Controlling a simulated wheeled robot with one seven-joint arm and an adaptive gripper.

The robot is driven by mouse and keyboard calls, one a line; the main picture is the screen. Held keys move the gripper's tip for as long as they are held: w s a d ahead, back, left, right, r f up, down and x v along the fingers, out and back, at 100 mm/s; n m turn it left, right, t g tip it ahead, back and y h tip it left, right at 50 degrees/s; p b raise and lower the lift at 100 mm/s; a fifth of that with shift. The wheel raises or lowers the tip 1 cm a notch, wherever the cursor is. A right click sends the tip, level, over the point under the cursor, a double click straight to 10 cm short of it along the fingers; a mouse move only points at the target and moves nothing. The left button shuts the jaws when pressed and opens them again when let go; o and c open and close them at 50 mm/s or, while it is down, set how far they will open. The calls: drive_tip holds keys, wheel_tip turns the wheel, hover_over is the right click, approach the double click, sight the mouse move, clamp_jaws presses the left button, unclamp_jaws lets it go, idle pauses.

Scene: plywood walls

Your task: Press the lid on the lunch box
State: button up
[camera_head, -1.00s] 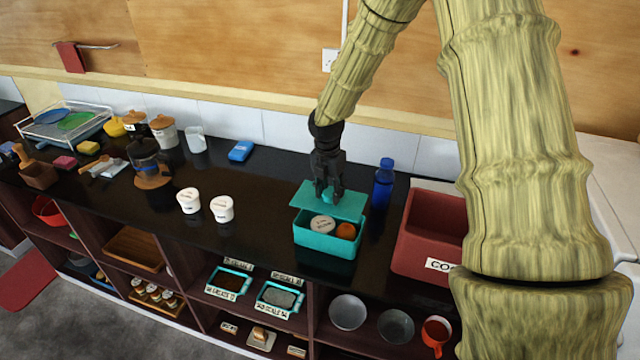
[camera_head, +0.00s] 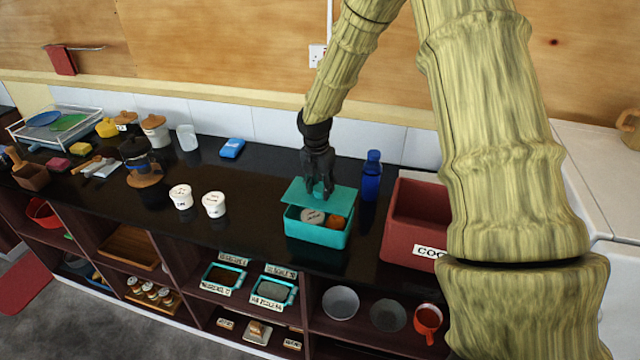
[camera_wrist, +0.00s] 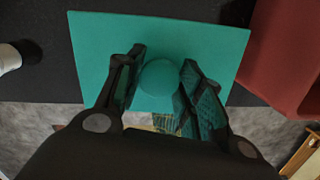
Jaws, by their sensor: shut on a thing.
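The teal lunch box (camera_head: 316,234) stands on the black counter, open at the front, with a pale round item (camera_head: 312,216) and an orange item (camera_head: 336,222) showing inside. The teal lid (camera_head: 303,191) is over the back part of the box, slightly tilted and set back from the front rim. In the wrist view the lid (camera_wrist: 205,45) is a flat sheet with a round knob (camera_wrist: 158,76). My gripper (camera_head: 319,190) is shut on the lid's knob, with one finger on each side. Whether the lid touches the box's back rim is hidden.
A blue bottle (camera_head: 371,178) stands close to the right of the lid. A dark red bin (camera_head: 405,225) is farther right. Two white tubs (camera_head: 213,204) stand to the left, with clear counter between them and the box.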

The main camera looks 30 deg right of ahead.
drive_tip(key=shift+w+f, duration=0.2)
drive_tip(key=shift+f, duration=0.3)
drive_tip(key=shift+w+f, duration=0.2)
drive_tip(key=shift+f, duration=0.25)
drive_tip(key=shift+s+f+b, duration=0.25)
drive_tip(key=shift+f+b, duration=0.1)
drive_tip(key=shift+w+f, duration=0.1)
drive_tip(key=shift+f, duration=1.7)
drive_tip(key=o, duration=1.6)
drive_tip(key=shift+c, duration=0.2)
